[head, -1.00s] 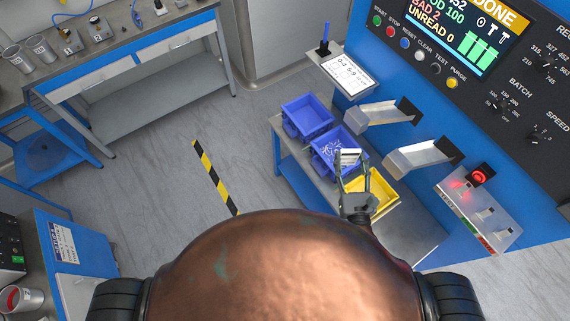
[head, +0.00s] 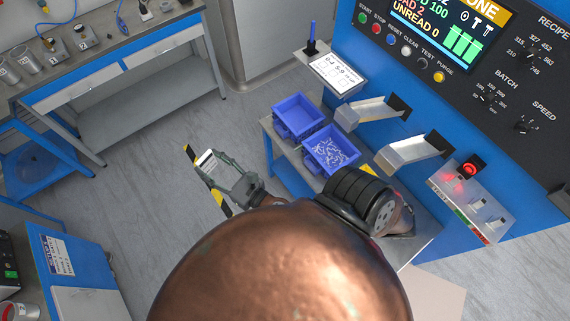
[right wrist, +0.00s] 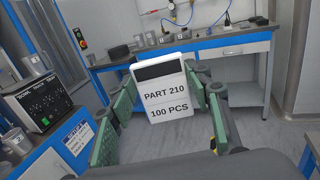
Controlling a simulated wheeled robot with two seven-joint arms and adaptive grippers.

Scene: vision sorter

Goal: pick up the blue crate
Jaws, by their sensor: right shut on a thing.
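Two blue crates stand on the low bench before the machine: an empty-looking one (head: 283,131) at the back and one (head: 316,163) filled with many small pale parts in front of it. My right gripper (head: 222,168) is away to the left of both crates, above the floor. It is shut on a white card (head: 207,159). In the right wrist view the card (right wrist: 162,92) reads "PART 210, 100 PCS" and sits between the fingers (right wrist: 170,105). My left gripper is not in view.
A yellow crate (head: 368,169) is mostly hidden behind my arm. Two metal chutes (head: 370,114) jut from the blue machine above the crates. A workbench (head: 120,75) stands at the upper left. Open floor (head: 135,170) lies left of the crates.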

